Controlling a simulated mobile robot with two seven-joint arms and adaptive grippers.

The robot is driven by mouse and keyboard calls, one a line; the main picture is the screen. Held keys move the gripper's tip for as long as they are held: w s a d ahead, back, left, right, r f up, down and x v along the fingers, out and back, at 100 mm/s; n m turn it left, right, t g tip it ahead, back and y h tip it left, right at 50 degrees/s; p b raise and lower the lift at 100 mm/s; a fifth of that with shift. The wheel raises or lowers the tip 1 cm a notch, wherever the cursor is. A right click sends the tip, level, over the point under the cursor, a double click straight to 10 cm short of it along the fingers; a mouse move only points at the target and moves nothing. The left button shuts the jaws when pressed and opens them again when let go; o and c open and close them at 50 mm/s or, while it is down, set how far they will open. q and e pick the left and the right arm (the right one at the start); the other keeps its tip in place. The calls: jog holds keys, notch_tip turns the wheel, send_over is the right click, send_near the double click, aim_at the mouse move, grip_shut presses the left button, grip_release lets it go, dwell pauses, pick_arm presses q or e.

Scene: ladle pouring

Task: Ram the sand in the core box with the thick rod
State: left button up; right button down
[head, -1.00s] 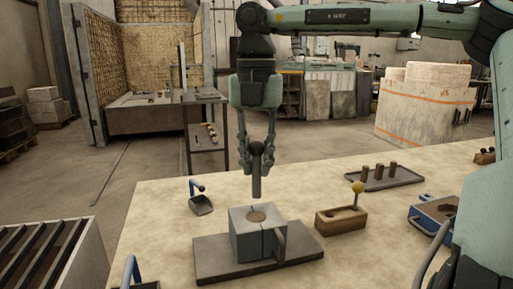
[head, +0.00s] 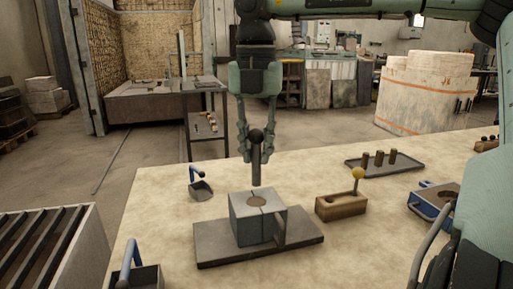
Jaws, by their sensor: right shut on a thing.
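The core box (head: 249,228) is a grey block on a dark flat plate (head: 215,255), with a round brownish patch of sand (head: 257,201) in its top. My right gripper (head: 257,142) is shut on the thick rod (head: 256,168), a dark rod with a round knob at its top. The rod hangs upright above the core box. My left gripper is not in view.
A wooden block with a yellow-knobbed stick (head: 342,206) stands right of the core box. A small scoop (head: 200,190) lies to the left. Behind right is a tray with upright brown cylinders (head: 385,165). A blue-edged box (head: 432,199) stands at right, a slatted bin (head: 40,250) at left.

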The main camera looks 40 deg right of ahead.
aim_at(256, 184)
jog(key=shift+f, duration=0.1)
dwell(0.4)
jog(key=shift+f+b, duration=2)
jog(key=shift+f, duration=0.2)
jog(key=shift+r+p, duration=1.75)
jog(key=shift+r, duration=0.65)
jog(key=shift+f, duration=0.2)
jog(key=shift+f+b, duration=2.05)
jog(key=shift+f, duration=0.2)
jog(key=shift+r+p, duration=1.8)
jog(key=shift+r, duration=0.65)
jog(key=shift+f, duration=0.2)
